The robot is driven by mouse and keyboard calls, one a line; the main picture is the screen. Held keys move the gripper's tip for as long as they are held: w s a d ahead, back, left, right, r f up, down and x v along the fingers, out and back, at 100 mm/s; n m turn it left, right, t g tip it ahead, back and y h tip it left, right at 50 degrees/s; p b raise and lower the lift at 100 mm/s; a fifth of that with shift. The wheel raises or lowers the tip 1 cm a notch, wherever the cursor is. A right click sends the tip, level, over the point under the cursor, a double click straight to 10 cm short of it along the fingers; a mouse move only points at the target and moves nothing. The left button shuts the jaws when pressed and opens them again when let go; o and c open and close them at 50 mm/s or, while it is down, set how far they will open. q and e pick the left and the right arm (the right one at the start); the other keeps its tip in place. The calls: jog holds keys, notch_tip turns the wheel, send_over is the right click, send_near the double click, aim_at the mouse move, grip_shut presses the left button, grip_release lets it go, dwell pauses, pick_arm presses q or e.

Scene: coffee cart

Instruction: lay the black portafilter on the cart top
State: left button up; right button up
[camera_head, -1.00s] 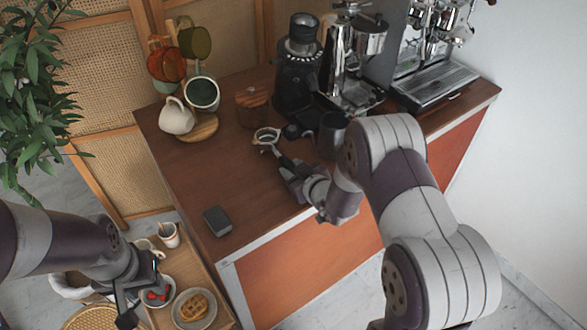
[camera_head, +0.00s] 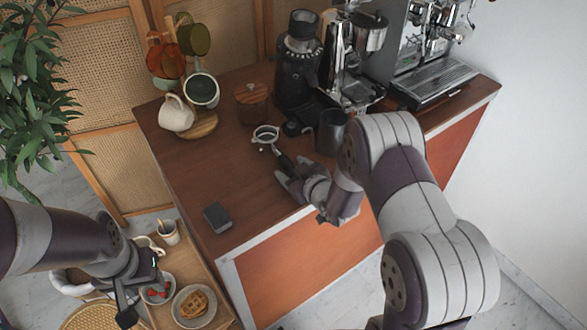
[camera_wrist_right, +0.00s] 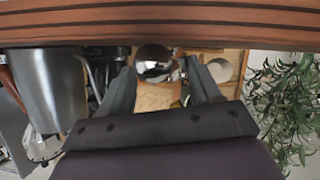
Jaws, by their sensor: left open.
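The black portafilter (camera_head: 284,160) lies on the brown cart top (camera_head: 205,165), its metal ring toward the back and its black handle toward my right gripper (camera_head: 292,173). That gripper is open, with its fingers spread on either side of the handle end. In the right wrist view, the portafilter's shiny round head (camera_wrist_right: 153,65) shows between the two spread fingers (camera_wrist_right: 162,80); the handle cannot be made out there.
A dark cup (camera_head: 331,133), a black grinder (camera_head: 298,65) and the espresso machine (camera_head: 430,70) stand behind and right of the portafilter. A wooden canister (camera_head: 252,104) and mugs (camera_head: 176,113) are at the back left. A dark box (camera_head: 217,217) lies near the front edge. The left middle is clear.

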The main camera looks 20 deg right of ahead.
jog(key=v, duration=1.2)
jog(key=shift+s+r, duration=0.25)
jog(key=shift+d, duration=0.1)
